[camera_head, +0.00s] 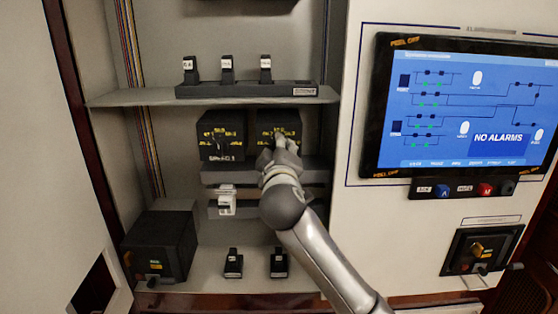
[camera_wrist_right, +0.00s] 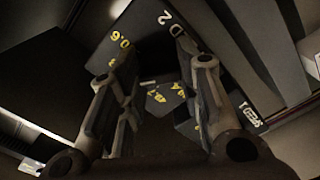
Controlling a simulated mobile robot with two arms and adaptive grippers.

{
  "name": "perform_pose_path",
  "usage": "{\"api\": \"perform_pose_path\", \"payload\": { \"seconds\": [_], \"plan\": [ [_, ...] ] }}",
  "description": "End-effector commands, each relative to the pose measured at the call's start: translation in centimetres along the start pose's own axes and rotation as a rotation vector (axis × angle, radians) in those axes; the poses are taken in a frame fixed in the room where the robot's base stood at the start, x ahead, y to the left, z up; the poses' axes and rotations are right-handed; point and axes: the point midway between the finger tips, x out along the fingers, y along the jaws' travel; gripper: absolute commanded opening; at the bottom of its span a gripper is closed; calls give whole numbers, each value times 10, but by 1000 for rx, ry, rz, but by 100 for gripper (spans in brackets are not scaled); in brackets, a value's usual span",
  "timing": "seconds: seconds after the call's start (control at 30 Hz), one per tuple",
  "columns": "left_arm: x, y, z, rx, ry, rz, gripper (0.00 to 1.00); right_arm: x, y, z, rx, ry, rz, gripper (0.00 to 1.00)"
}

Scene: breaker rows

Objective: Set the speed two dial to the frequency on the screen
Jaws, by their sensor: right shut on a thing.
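The speed two dial (camera_head: 264,119) is the right one of two black dial boxes with yellow markings on the middle shelf. In the right wrist view its face (camera_wrist_right: 146,24) shows yellow figures and part of a label ending in "D 2". My right gripper (camera_head: 281,141) reaches up to it and is shut on its knob, with the fingers (camera_wrist_right: 165,72) on both sides. The fingers hide much of the knob, so its exact setting cannot be told. The screen (camera_head: 460,105) at the right shows a blue diagram and "NO ALARMS"; its small figures are unreadable. My left gripper is not in view.
The speed one dial (camera_head: 222,133) sits close to the left. A shelf with several black breakers (camera_head: 226,68) is above. A white breaker (camera_head: 226,200), two black ones (camera_head: 233,263) and a black box (camera_head: 160,246) are below.

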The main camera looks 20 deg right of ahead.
Motion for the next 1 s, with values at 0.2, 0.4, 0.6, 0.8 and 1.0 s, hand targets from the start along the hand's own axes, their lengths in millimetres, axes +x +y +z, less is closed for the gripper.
{"api": "perform_pose_path", "payload": {
  "seconds": [0.2, 0.4, 0.6, 0.8, 1.0],
  "plan": [
    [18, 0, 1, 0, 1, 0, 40, 0, -5, 2, 212, -1, -6, 8],
    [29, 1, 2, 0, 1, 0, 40, 0, -5, 2, 400, -2, -5, 8],
    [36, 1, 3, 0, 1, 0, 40, 0, -4, 1, 569, -2, -5, 8],
    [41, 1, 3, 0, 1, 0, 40, 0, -4, 1, 699, -3, -6, 8],
    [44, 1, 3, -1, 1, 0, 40, 0, -3, 0, 780, -3, -5, 8]
  ]
}}
